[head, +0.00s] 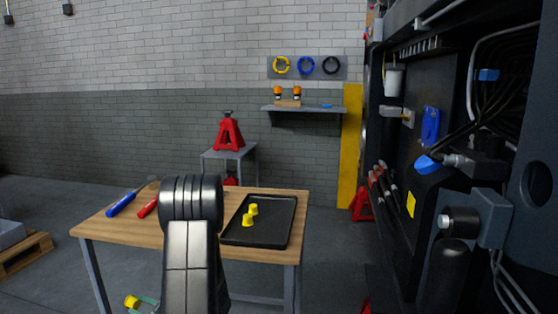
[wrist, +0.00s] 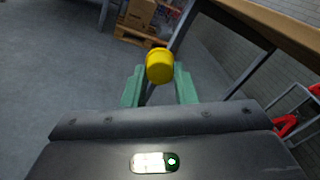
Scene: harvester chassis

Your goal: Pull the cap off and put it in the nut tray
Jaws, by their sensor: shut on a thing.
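My gripper (wrist: 159,82), with green fingers, is shut on a yellow cap (wrist: 160,64) in the wrist view. The cap sits at the fingertips, clear of any surface there. The black tray (head: 265,238) lies on the right side of the wooden table. Two yellow caps (head: 248,219) are in it.
The wooden table (head: 110,228) also holds a blue-handled tool (head: 122,204) and a red-handled tool (head: 148,208) at its left. The dark machine chassis (head: 400,240) fills the right. A red jack stand (head: 228,134) stands behind the table. A wooden pallet (head: 25,254) lies left.

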